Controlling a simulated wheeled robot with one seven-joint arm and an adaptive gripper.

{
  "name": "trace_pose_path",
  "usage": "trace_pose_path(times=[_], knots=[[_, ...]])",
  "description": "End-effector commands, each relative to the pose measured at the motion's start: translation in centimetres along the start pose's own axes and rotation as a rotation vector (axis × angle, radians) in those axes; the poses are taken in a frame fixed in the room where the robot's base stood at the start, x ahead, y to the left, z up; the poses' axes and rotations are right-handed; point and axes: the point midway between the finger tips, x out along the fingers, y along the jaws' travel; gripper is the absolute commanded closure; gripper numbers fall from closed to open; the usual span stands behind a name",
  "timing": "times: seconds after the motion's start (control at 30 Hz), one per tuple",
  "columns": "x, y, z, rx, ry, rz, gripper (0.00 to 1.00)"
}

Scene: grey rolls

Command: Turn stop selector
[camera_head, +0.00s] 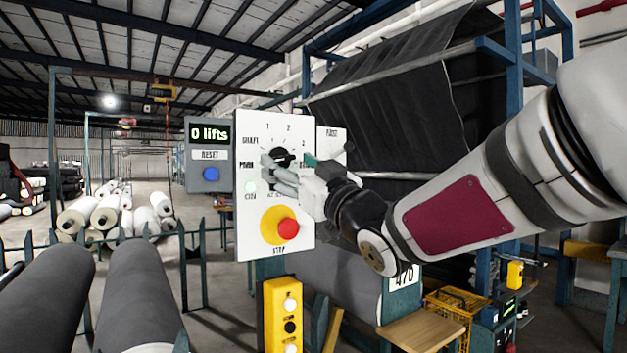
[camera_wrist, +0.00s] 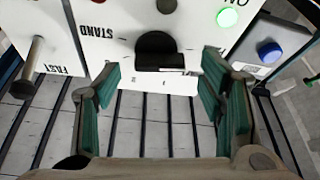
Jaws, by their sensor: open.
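A white control panel (camera_head: 248,215) stands upright, with printed marks around a black selector knob (camera_head: 281,155). The knob is partly hidden by my gripper in the head view. My gripper (camera_head: 270,172) is in front of the panel at the knob, its fingers pointing at the panel. In the wrist view, the picture is turned over; the dark knob (camera_wrist: 155,45) lies between and just past the two open green-padded fingers (camera_wrist: 160,72). I cannot tell whether either finger touches it. Nothing is held.
A red stop button (camera_head: 288,228) on a yellow disc is below the knob. A lit green lamp (camera_head: 250,187) is at its lower left. A grey box (camera_head: 209,130) reading "0 lifts" with a blue reset button is at left. A lever (camera_wrist: 28,68) marked FAST is beside the panel.

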Motion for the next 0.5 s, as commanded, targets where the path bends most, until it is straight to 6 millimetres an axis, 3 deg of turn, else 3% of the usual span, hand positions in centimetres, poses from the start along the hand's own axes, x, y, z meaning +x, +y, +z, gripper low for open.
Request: trace_pose_path(times=[0.3,0.5], knots=[[-6.5,0.1,0.0,-0.001,-0.002,0.003,0.37],[-9.4,0.1,0.0,-0.001,-0.001,0.003,0.37]])
